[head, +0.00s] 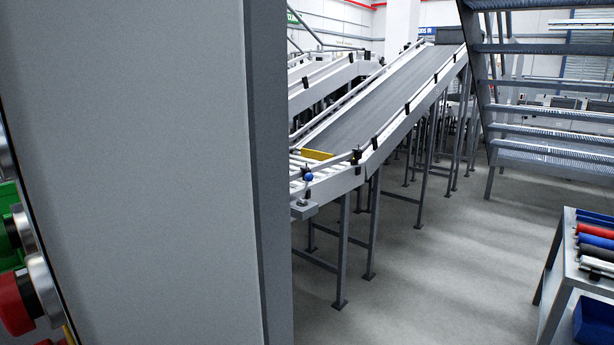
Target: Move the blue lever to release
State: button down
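A small lever with a blue ball knob (309,176) stands on a bracket at the near end of an inclined conveyor (385,100), in the middle of the head view. A short dark stem shows beneath the knob. A yellow plate (317,154) lies across the conveyor's lower end, just behind the lever. The lever is some distance off, just right of a large grey panel. My gripper is not in this view.
A large grey cabinet or column (150,170) fills the left side, close by. Red and green push buttons (18,290) show at far left. Metal stairs (545,110) rise at right. A cart (580,270) with coloured rollers stands at lower right. The floor (440,280) between is clear.

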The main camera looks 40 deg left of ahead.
aim_at(309, 177)
jog(key=u, duration=0.4)
jog(key=i, duration=0.85)
jog(key=u, duration=0.35)
